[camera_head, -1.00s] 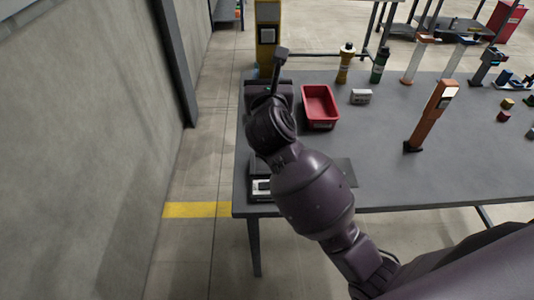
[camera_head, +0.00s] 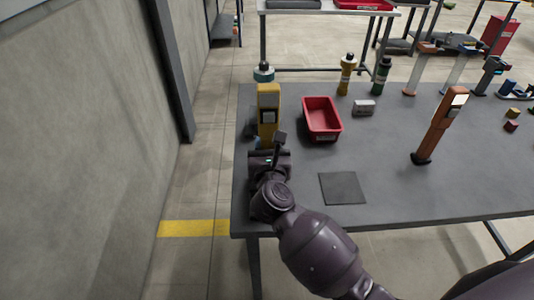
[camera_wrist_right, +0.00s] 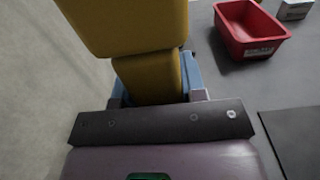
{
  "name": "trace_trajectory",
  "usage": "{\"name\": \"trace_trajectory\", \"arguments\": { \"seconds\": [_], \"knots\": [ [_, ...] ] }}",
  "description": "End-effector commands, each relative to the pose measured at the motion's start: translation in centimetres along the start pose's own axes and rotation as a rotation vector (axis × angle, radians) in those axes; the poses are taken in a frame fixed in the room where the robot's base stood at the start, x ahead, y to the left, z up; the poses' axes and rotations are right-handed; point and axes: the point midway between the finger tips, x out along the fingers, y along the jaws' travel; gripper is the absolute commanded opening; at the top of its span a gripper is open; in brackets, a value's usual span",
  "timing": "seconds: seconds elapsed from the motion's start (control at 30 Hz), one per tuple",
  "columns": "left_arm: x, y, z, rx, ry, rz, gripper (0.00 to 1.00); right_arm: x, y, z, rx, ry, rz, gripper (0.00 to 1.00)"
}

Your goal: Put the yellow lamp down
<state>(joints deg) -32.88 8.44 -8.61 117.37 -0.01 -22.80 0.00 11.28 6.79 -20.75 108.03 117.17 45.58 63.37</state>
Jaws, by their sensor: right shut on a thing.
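The yellow lamp (camera_head: 267,104) is upright above the left end of the grey table, left of the red bin. My right gripper (camera_head: 268,147) is shut on its lower part. In the right wrist view the yellow lamp (camera_wrist_right: 147,76) rises large in front of my wrist, and the blue-grey fingers (camera_wrist_right: 152,92) show at either side of its lower body. The lamp's bottom is hidden by my gripper and wrist, so I cannot tell whether it touches the table. My left gripper is out of view.
A red bin (camera_head: 310,134) stands just right of the lamp, with a small grey box (camera_head: 364,108) beyond. A dark square mat (camera_head: 344,188) lies near the front edge. An orange lamp (camera_head: 438,128) stands further right. A concrete wall (camera_head: 85,150) is at the left.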

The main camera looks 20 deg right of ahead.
Motion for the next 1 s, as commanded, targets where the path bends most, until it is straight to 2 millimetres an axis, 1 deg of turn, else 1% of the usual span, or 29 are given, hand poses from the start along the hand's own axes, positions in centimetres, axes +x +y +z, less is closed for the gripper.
{"name": "trace_trajectory", "arguments": {
  "seconds": [0.03,0.17,0.4,0.5,0.63,0.67,0.7,0.8,0.83,1.0],
  "knots": [
    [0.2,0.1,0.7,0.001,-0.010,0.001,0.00,0.0,0.0,-1.3,-0.004,0.004,0.001,0.07],
    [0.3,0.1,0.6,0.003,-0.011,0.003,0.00,0.0,0.0,-2.4,-0.002,0.001,0.001,0.07],
    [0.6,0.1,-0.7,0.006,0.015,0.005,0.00,0.0,0.0,-2.4,0.001,-0.002,0.001,0.07],
    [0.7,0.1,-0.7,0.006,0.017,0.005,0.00,0.0,0.0,-2.5,0.001,-0.002,0.001,0.07],
    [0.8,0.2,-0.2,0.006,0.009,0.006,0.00,0.0,0.0,-2.9,0.001,-0.001,0.001,0.07],
    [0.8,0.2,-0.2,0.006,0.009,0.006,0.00,0.0,0.0,-2.9,0.000,0.000,0.001,0.40],
    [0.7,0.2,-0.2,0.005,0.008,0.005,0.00,0.0,0.0,-2.8,0.000,-0.001,0.001,0.46],
    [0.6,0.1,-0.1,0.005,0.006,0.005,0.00,0.0,0.0,-2.8,0.000,-0.001,0.001,0.61],
    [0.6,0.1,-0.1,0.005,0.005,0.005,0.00,0.0,0.0,-2.8,0.000,-0.001,0.001,0.64],
    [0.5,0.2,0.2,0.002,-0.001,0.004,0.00,0.0,0.0,-2.8,0.000,-0.001,0.000,0.64]
  ]
}}
